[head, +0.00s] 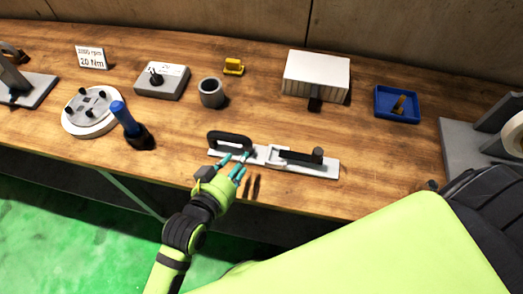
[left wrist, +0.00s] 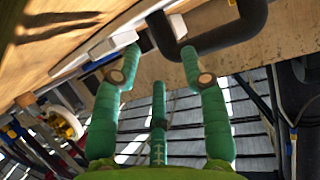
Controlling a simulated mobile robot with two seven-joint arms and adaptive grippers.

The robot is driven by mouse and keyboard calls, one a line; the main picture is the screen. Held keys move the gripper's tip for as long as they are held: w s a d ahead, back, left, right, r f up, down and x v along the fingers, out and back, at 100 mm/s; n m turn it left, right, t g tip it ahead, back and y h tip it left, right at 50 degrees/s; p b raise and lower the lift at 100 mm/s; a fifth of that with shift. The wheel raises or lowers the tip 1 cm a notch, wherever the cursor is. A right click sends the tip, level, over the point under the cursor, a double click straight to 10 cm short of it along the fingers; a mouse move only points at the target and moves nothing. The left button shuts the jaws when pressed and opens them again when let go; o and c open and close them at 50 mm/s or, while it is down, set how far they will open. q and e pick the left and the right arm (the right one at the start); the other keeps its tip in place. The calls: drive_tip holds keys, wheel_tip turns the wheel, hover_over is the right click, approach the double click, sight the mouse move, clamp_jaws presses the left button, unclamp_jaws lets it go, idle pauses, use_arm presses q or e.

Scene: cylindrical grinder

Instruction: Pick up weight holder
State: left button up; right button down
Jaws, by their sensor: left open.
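A flat pale bar-shaped tool (head: 330,168) lies on the bench near its front edge. It has a black loop handle (head: 230,138) at its left end and a black lever with a knob (head: 300,157) at its right. I cannot tell for sure that it is the weight holder. My left gripper (head: 237,165) is open, its teal fingers just in front of the tool's left half. In the left wrist view, the black handle (left wrist: 215,42) is just beyond the fingertips (left wrist: 158,62); I cannot tell whether they touch. My right gripper is not in view.
The bench's front edge is close to my gripper.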

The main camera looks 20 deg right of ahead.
sight(248, 148)
use_arm(q)
drive_tip(key=shift+p+x, duration=0.75)
drive_tip(key=shift+x, duration=2.3)
drive_tip(key=shift+d+r, duration=0.1)
drive_tip(key=shift+r, duration=0.05)
clamp_jaws()
drive_tip(key=shift+r, duration=0.2)
